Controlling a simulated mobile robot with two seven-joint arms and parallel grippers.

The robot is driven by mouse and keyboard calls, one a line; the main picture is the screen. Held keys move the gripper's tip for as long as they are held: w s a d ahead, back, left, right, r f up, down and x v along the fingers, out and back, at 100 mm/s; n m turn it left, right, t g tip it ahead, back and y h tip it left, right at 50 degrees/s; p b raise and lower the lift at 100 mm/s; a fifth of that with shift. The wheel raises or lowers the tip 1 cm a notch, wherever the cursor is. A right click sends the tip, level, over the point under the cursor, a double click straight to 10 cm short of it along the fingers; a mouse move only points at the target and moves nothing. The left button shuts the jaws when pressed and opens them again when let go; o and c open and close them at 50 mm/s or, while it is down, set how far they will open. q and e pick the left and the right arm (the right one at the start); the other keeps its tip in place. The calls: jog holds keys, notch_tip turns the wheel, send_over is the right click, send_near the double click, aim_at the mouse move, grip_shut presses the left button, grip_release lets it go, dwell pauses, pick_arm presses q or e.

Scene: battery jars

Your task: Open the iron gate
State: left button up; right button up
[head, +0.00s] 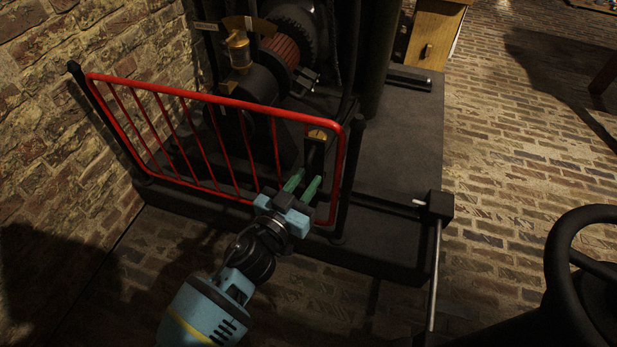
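The red iron gate (191,95), a tubular frame with thin upright bars, stands across the front of the dark machine. It spans between a black post (105,115) by the brick wall and a second black post (349,175) on the right. It looks closed. A dark latch box (315,150) with a brass plate sits near its right end. My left gripper (309,176), with green fingers, is in front of the gate's lower right part, just below the latch box. Its fingers are apart, with nothing seen between them; contact cannot be told. My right gripper is not in view.
The machine behind has a brass cup (238,50) and a copper-coloured coil (281,52). A dark plinth (395,140) lies under it. A black box on a rod (438,206) stands right of the gate. A black handwheel (556,245) is lower right. Brick floor (510,160) is open at right.

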pick_arm(q)
jog(key=shift+x, duration=0.9)
grip_shut()
